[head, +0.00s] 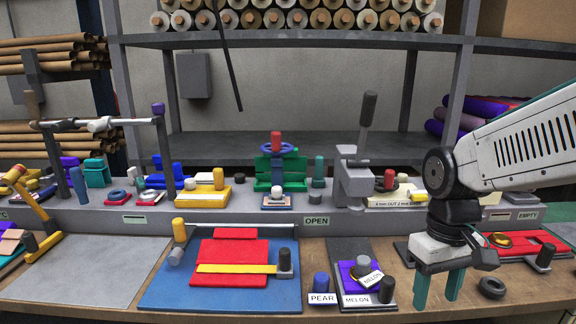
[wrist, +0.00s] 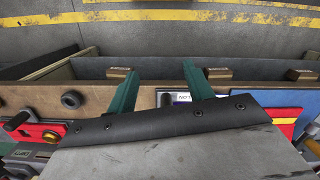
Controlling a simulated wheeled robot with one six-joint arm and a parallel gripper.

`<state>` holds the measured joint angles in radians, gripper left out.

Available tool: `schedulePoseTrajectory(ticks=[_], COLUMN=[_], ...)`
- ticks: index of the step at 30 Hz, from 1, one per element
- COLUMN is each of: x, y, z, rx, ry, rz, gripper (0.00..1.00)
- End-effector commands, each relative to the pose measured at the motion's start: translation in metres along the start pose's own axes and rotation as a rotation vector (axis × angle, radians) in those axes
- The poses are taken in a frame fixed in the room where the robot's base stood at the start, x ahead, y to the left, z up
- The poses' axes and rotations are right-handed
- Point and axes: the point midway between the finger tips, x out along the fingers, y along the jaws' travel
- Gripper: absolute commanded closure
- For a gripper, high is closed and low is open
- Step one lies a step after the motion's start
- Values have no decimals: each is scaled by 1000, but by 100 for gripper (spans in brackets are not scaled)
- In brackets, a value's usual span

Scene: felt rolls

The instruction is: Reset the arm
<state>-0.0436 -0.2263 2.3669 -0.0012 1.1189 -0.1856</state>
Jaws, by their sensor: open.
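My gripper (head: 437,287) points down at the right of the bench in the head view, its two teal fingers apart with nothing between them. It hangs between the purple felt piece with the MELON labels (head: 361,276) and the red piece (head: 521,244). In the wrist view the two teal fingers (wrist: 164,92) stand apart over the bench's front edge. My white arm reaches in from the right side.
A blue mat (head: 160,292) with red felt and a yellow strip lies left of centre. A black ring (head: 491,287) lies just right of my gripper. A grey lever press (head: 354,180) stands behind. A grey sheet (head: 85,270) at left is mostly bare.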

Motion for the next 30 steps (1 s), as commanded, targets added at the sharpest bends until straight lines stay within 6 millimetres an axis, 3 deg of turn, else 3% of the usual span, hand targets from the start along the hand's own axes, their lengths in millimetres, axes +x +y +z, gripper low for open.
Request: schedulePoseTrajectory(ticks=[1, 6, 12, 30], x=[-7, -20, -28, -37], y=[-2, -9, -14, -14], z=[20, 77, 116, 124], rx=[46, 179, 226, 232], ry=[18, 71, 164, 232], rz=[3, 7, 16, 24], gripper=[48, 48, 48, 48])
